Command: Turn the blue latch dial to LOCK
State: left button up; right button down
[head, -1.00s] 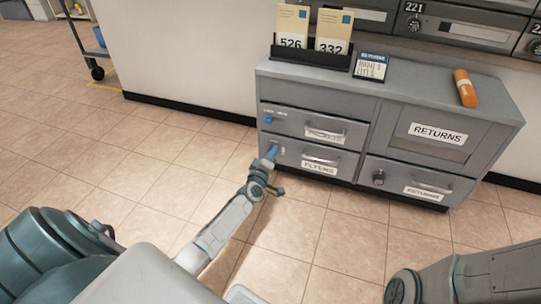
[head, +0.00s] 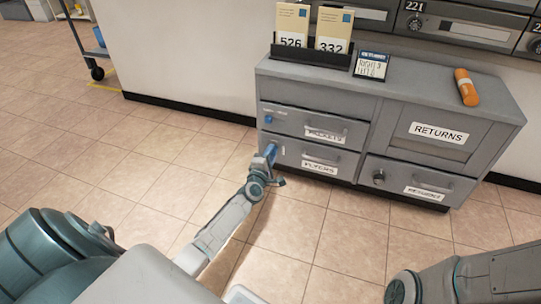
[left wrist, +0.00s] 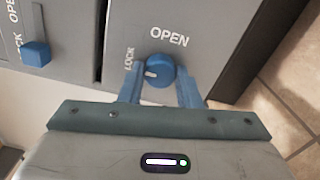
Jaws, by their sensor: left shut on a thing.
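The blue latch dial (left wrist: 160,70) is on the grey drawer front in the left wrist view. OPEN is printed above it and LOCK to its left. The dial's white mark is on its left side, toward the LOCK side. My left gripper (left wrist: 160,84) has one blue finger on each side of the dial and is shut on it. In the head view my left gripper (head: 270,152) is at the left edge of the lower-left drawer marked FLYERS (head: 318,160); its fingers hide the dial there. My right gripper is out of view.
A blue latch (left wrist: 36,53) with its own lettering is on the neighbouring drawer. The cabinet (head: 430,88) also has a RETURNS flap and a round-knobbed drawer. The tiled floor in front is clear.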

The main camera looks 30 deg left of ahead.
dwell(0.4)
pick_arm(q)
jog(key=o, duration=1)
jog(key=shift+c, duration=0.2)
jog(key=p+v, duration=0.3)
jog(key=v, duration=0.8)
jog(key=shift+p, duration=0.35)
jog(key=shift+w, duration=0.15)
